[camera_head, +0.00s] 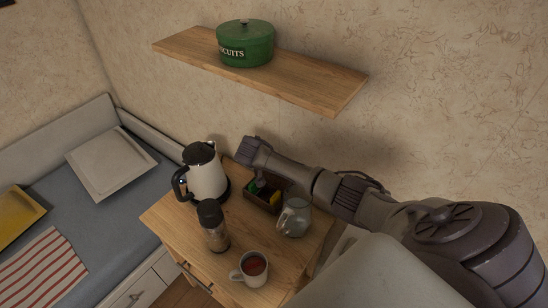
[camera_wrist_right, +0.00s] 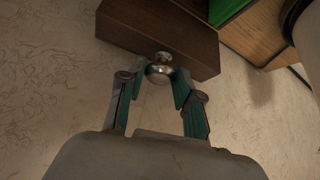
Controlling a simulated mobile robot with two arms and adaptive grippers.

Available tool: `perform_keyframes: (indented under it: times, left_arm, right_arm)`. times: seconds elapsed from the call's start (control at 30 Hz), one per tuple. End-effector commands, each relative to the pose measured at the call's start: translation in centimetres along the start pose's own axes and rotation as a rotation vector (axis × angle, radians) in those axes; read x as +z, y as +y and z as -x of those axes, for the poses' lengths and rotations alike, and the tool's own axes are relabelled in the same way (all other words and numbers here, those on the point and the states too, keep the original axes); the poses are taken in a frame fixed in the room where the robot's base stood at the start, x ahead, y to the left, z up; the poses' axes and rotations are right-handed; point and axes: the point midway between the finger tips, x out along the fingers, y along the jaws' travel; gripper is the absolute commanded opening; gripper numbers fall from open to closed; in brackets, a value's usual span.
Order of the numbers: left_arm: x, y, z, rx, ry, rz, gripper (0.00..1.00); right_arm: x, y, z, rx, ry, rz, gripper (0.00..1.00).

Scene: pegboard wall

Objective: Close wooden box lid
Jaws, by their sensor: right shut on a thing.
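The dark wooden box (camera_head: 266,208) stands on the wooden cabinet top, between the kettle and the glass jug. It is open at the top, and green and yellow packets (camera_head: 275,198) show inside. In the right wrist view, my right gripper (camera_wrist_right: 163,88) is shut on a round metal knob (camera_wrist_right: 160,69) on a dark wooden panel (camera_wrist_right: 165,28), which looks like the lid. The lid is mostly hidden in the head view. My left gripper is not in view.
On the cabinet top (camera_head: 170,222), a white kettle (camera_head: 207,180) stands left of the box, a glass jug (camera_head: 295,219) right, and a dark-capped jar (camera_head: 214,230) and a mug of red drink (camera_head: 252,269) in front. A wooden shelf (camera_head: 310,83) with a green biscuit tin (camera_head: 246,45) hangs above.

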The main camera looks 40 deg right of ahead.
Motion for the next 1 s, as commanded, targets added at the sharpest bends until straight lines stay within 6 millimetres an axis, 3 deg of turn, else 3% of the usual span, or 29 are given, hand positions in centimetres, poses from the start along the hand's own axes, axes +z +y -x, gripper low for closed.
perform_keyframes:
  times: [0.37, 1.0]
  left_arm:
    - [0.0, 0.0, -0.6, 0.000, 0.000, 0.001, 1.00]
    - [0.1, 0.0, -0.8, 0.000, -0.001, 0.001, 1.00]
  right_arm:
    - [2.8, -0.6, 1.2, 0.048, 0.240, 0.030, 0.00]
    - [4.2, -0.9, 1.6, 0.047, 0.225, 0.032, 0.00]
